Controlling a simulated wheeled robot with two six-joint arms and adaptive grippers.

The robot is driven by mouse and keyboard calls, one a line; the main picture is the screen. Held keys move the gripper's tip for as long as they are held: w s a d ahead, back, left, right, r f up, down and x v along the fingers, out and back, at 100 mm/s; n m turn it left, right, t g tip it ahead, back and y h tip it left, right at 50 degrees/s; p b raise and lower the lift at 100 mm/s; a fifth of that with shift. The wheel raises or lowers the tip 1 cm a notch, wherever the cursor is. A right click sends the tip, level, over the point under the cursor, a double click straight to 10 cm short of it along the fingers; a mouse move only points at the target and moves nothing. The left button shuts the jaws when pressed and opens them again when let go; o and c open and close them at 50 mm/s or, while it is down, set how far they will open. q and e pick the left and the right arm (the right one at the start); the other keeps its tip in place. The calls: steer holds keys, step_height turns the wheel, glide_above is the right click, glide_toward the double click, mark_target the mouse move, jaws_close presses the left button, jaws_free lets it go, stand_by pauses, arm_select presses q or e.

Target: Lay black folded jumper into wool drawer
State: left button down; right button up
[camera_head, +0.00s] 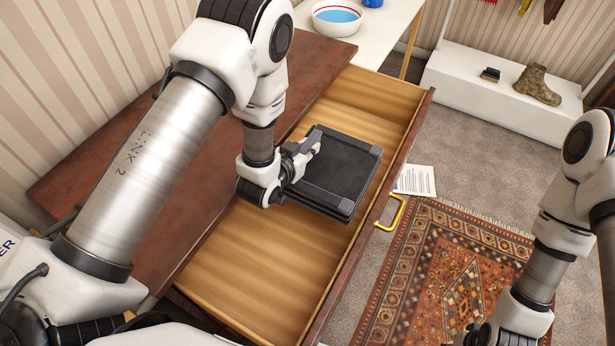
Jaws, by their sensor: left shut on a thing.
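The black folded jumper (345,170) is a flat, dark, ribbed rectangle over the open wooden drawer (235,277). My left gripper (312,146) is shut on the jumper's left edge. I cannot tell whether the jumper touches the drawer floor or hangs just above it. The rest of the drawer's floor that shows is bare. A yellow handle (391,213) is on the drawer's front. My right arm is at the right, and its gripper (474,336) is only partly in view at the bottom edge, with its fingers not clear.
The brown dresser top (120,190) lies left of the drawer. A white table with a bowl (337,18) stands behind. A patterned rug (440,270) and a paper sheet (415,181) lie on the floor. A white bench (480,95) holds a boot (537,84).

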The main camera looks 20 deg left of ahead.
arm_select(q)
step_height(320, 180, down, 4)
steer(key=shift+f+b, duration=0.15)
steer(key=shift+b, duration=0.95)
steer(key=shift+f, duration=0.25)
step_height(320, 180, down, 6)
steer(key=b, duration=0.5)
arm_select(e)
step_height(320, 180, down, 10)
steer(key=shift+r, duration=0.15)
arm_select(q)
steer(key=shift+f+b, duration=0.5)
steer(key=shift+f, duration=0.1)
arm_select(e)
steer(key=shift+f, duration=0.4)
arm_select(q)
steer(key=c, duration=1)
jaws_free()
steer(key=shift+o, duration=0.2)
steer(key=shift+s, duration=0.1)
steer(key=v, duration=1.2)
